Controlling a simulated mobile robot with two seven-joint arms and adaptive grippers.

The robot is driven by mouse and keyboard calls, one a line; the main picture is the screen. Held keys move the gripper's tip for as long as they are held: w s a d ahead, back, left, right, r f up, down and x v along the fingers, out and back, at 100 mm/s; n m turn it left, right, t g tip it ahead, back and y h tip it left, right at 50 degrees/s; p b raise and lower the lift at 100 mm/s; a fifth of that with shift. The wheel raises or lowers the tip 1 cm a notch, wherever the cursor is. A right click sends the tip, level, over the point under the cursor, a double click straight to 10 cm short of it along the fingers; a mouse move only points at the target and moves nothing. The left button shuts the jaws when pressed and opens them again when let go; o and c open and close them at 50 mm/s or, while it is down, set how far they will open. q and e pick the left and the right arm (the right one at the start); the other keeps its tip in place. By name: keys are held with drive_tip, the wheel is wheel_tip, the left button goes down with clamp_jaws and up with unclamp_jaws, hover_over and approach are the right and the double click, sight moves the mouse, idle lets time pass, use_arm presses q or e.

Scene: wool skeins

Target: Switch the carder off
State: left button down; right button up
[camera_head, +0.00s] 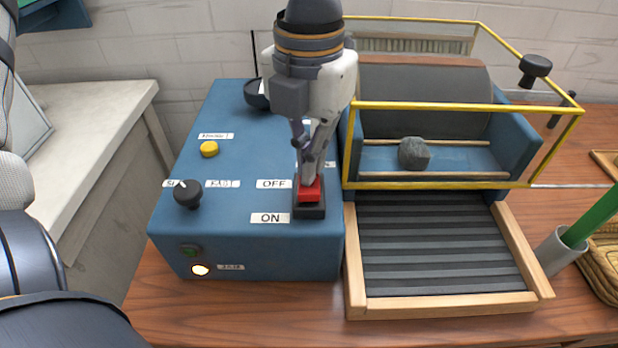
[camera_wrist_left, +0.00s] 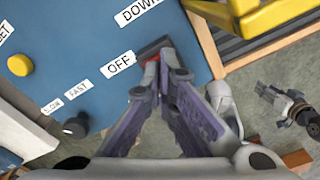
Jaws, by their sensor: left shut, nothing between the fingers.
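The carder's blue control box (camera_head: 240,130) stands on the left of the wooden table. Its red switch (camera_head: 312,193) sits in a black plate, beside the OFF label (camera_head: 273,184) and above the ON label (camera_head: 270,218). My left gripper (camera_head: 309,183) points down, shut and empty, with its fingertips at the red switch, hiding its far part. I cannot tell whether they press it. In the left wrist view the fingertips (camera_wrist_left: 158,72) meet at the switch (camera_wrist_left: 150,60), beside OFF. A lamp (camera_head: 200,270) on the box front glows pale yellow.
A yellow guard frame (camera_head: 460,107) surrounds the carder drum (camera_head: 425,95) just right of my gripper. A grey wool lump (camera_head: 414,153) lies below the drum. A black knob (camera_head: 187,193) and yellow button (camera_head: 209,149) are on the box's left.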

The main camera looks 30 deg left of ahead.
use_arm(q)
drive_tip(key=shift+r, duration=3.5)
